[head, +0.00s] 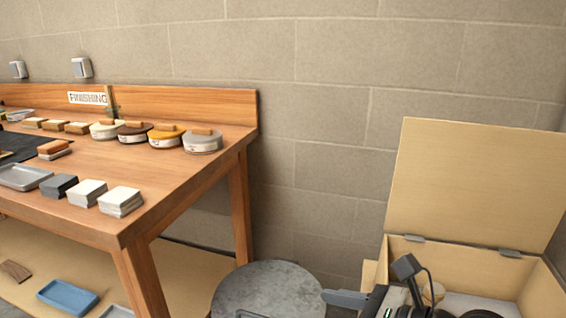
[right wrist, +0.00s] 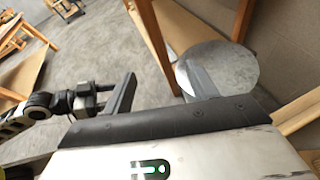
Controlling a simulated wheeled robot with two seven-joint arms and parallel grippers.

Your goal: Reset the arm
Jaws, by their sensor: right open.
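My right gripper (right wrist: 160,85) shows in the right wrist view with its two fingers spread apart and nothing between them. In the head view, part of it (head: 345,298) shows at the lower edge, beside the round grey stool top (head: 268,290). The stool top also shows in the right wrist view (right wrist: 222,66), beyond the right-hand finger. My left gripper is not in the head view.
A wooden workbench (head: 185,185) at left carries several brushes, blocks, round tins and a grey tray (head: 22,177). A blue tray (head: 67,297) lies on its lower shelf. An open-lidded wooden box (head: 455,262) stands at right. Grey floor (right wrist: 105,55) is clear in the wrist view.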

